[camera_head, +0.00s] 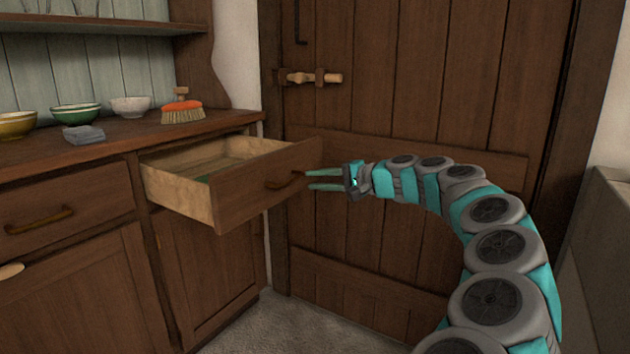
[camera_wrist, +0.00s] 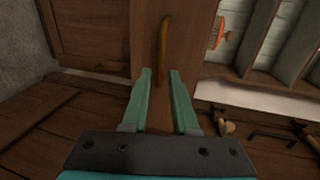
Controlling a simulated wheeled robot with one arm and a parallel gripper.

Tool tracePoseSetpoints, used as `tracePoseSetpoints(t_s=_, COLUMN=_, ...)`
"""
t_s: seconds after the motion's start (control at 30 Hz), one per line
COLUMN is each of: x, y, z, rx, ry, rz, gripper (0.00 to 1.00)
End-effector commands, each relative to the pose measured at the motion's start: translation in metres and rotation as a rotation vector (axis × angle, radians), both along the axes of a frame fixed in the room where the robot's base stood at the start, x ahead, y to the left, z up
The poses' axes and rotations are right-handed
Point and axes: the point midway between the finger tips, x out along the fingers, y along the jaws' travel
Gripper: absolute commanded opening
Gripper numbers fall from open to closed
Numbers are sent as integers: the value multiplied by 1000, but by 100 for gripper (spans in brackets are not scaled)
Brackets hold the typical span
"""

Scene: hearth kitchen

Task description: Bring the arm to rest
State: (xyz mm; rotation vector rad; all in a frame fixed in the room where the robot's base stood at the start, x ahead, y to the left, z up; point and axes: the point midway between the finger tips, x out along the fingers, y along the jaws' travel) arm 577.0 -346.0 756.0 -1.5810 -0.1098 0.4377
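My gripper (camera_head: 312,180) is at the end of my arm, in front of the pulled-out drawer (camera_head: 262,190) of the wooden dresser. In the wrist view, the two green fingers of my gripper (camera_wrist: 160,75) are apart with nothing between them. The drawer's curved handle (camera_head: 286,181) is just beyond the fingertips. It also shows in the wrist view as a brass-coloured handle (camera_wrist: 162,45). The fingers look clear of the handle, though the exact gap is hard to tell. My arm curves from the lower right toward the drawer.
A wooden door (camera_head: 420,90) with a latch (camera_head: 313,77) stands behind my arm.

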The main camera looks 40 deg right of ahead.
Motion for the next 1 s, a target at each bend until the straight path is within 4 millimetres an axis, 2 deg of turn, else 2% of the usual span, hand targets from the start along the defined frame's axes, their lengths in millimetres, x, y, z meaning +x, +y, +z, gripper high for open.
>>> tracePoseSetpoints(t_s=0.33, x=1, y=4, z=1, rx=-4, ry=1, rz=8, gripper=27)
tracePoseSetpoints(t_s=0.37, x=2, y=9, z=3, rx=-9, ry=2, rz=17, gripper=27)
tracePoseSetpoints(t_s=0.47, x=5, y=40, z=11, rx=-41, ry=13, rz=75, gripper=27)
tracePoseSetpoints(t_s=0.57, x=6, y=97, z=21, rx=-104, ry=36, rz=183, gripper=27)
tracePoseSetpoints(t_s=0.63, x=2, y=145, z=26, rx=-167, ry=60, rz=273, gripper=27)
tracePoseSetpoints(t_s=0.7, x=-7, y=193, z=25, rx=-230, ry=92, rz=368, gripper=27)
tracePoseSetpoints(t_s=0.77, x=-19, y=233, z=23, rx=-291, ry=121, rz=447, gripper=27)
tracePoseSetpoints(t_s=0.8, x=-29, y=259, z=19, rx=-331, ry=143, rz=501, gripper=27)
tracePoseSetpoints(t_s=0.87, x=-47, y=295, z=10, rx=-399, ry=181, rz=581, gripper=27)
tracePoseSetpoints(t_s=0.9, x=-62, y=318, z=2, rx=-448, ry=211, rz=636, gripper=27)
tracePoseSetpoints(t_s=0.97, x=-87, y=347, z=-11, rx=-522, ry=258, rz=712, gripper=27)
tracePoseSetpoints(t_s=1.0, x=-106, y=365, z=-23, rx=-574, ry=297, rz=763, gripper=27)
